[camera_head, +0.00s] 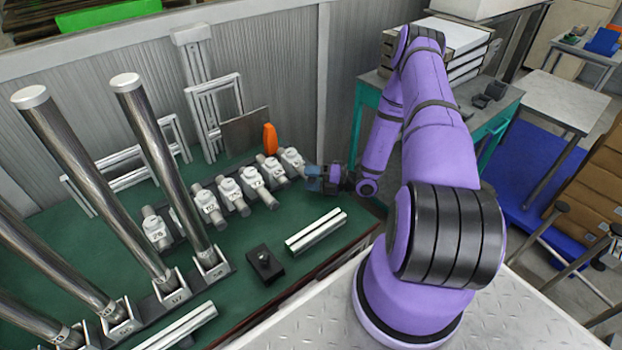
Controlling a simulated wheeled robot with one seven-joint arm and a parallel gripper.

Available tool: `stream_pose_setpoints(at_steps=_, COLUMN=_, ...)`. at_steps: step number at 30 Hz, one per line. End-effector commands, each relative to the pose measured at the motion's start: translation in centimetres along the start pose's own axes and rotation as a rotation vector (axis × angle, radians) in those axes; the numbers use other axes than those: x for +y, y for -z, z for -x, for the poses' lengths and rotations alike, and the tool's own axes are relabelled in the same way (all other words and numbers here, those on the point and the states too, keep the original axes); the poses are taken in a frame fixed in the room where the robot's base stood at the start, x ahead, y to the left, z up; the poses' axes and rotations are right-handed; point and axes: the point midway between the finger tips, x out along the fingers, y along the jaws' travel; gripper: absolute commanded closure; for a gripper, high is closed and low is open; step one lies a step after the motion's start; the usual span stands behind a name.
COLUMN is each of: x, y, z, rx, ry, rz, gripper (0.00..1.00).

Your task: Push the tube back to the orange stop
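The orange stop (270,139) stands upright on the green bench top, behind the row of short fittings. Several short grey-white tube fittings with numbered labels lie in a slanting row; the rightmost one (293,161) is just right of and in front of the stop. Tall metal tubes with pale caps, such as this one (155,150), lean in numbered holders at the left. I cannot tell which tube the task means. My gripper (312,178) is low over the bench, close to the rightmost fitting's near right side. Contact and finger opening are too small to tell.
A black block with a knob (265,265) and a pale slotted rail (316,231) lie on the green bench (235,290) near its front edge. Metal frames and a grey panel (246,131) stand behind the fittings. Some bench surface is bare between the fittings and the rail.

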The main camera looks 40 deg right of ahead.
Motion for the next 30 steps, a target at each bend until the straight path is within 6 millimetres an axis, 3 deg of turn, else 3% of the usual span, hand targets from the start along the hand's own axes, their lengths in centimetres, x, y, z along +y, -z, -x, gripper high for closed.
stream_pose_setpoints(at_steps=1, x=0.0, y=0.0, z=0.0, rx=0.000, ry=0.000, rz=0.000, gripper=0.60)
stream_pose_setpoints(at_steps=6, x=0.0, y=0.0, z=0.0, rx=0.000, ry=0.000, rz=0.000, gripper=0.99)
stream_pose_setpoints(at_steps=11, x=0.0, y=-0.2, z=-0.2, rx=0.001, ry=0.000, rz=0.001, gripper=1.00)
stream_pose_setpoints(at_steps=20, x=0.0, y=-3.1, z=-3.2, rx=0.001, ry=-0.001, rz=0.001, gripper=1.00)
stream_pose_setpoints(at_steps=28, x=0.0, y=-3.3, z=-3.3, rx=-0.001, ry=0.001, rz=-0.001, gripper=1.00)
stream_pose_setpoints(at_steps=29, x=0.0, y=-3.3, z=-3.3, rx=-0.001, ry=0.001, rz=-0.001, gripper=0.60)
stream_pose_setpoints(at_steps=30, x=0.0, y=-3.3, z=-3.2, rx=-0.001, ry=0.001, rz=-0.001, gripper=0.51)
